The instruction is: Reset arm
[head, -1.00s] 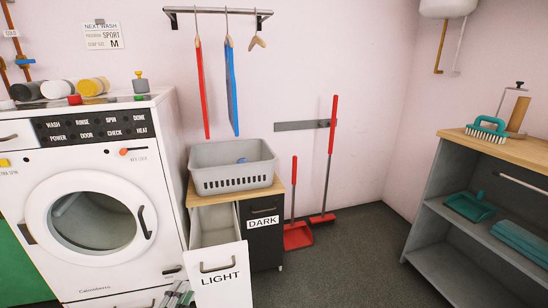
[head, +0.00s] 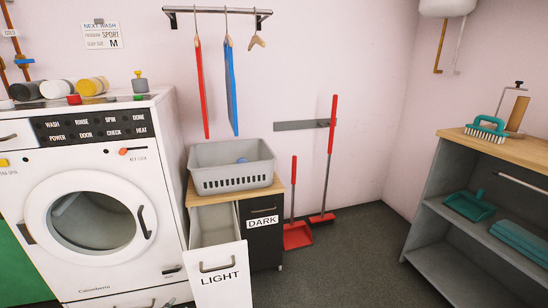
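Neither of my grippers shows clearly in the head view. A small grey piece at the bottom edge, below the washing machine, may be part of my arm, but I cannot tell. The white front-loading washing machine (head: 100,160) stands at the left with its round door (head: 92,222) shut. The drawer marked LIGHT (head: 222,277) is pulled out and its visible inside looks empty. The drawer marked DARK (head: 262,240) beside it is shut. A grey laundry basket (head: 232,180) sits on the cabinet top with something blue inside.
A red broom (head: 331,150) and red dustpan (head: 298,235) stand against the wall. A grey shelf unit (head: 440,220) at the right carries a teal brush (head: 487,129) on top. The dark floor (head: 350,260) between is clear.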

